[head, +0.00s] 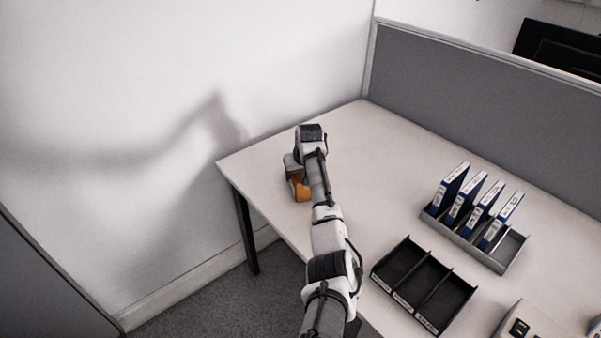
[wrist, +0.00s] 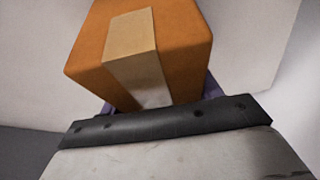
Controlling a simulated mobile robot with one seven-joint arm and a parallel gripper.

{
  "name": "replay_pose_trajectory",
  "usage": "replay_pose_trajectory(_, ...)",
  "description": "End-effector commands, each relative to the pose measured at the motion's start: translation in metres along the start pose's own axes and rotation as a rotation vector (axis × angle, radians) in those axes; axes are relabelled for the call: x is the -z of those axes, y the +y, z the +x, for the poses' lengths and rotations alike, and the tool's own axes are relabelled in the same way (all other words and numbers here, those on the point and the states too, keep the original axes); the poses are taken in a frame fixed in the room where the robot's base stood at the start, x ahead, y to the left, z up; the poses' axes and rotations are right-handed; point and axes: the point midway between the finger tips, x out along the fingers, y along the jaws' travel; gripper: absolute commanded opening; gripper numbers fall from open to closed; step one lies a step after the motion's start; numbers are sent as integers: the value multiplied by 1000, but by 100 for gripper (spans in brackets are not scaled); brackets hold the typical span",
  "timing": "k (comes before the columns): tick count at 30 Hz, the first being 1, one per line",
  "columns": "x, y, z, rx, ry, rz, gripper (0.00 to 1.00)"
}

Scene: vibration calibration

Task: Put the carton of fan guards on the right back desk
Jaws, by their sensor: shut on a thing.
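An orange carton (wrist: 88,52) with a tan strip (wrist: 130,38) fills the upper middle of the wrist view. My gripper (wrist: 160,98) is shut on it, with small purplish parts of it showing at both sides of the carton. In the head view the carton (head: 301,191) shows as a small orange patch under my wrist, mostly hidden by my arm. My gripper (head: 292,170) is over the far left end of a pale desk (head: 375,150). I cannot tell whether the carton touches the desk.
A black divided tray (head: 424,286) stands empty near the front edge. A second tray (head: 507,262) holds several blue binders (head: 470,198). A pale device (head: 530,322) is at lower right. A grey partition (head: 470,95) and white wall (head: 150,80) border the desk. The desk's far end looks clear.

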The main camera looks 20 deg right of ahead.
Motion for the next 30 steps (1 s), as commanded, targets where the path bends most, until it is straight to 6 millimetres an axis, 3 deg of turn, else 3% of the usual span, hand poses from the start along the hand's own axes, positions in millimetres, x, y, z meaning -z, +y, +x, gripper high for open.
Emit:
replay_pose_trajectory(5,0,0,2,0,1,0,32)
replay_pose_trajectory(6,-1,0,2,0,0,0,66)
replay_pose_trajectory(11,-1,0,2,0,0,0,85)
replay_pose_trajectory(22,0,0,-4,0,1,1,85)
replay_pose_trajectory(30,1,1,-54,-1,5,0,85)
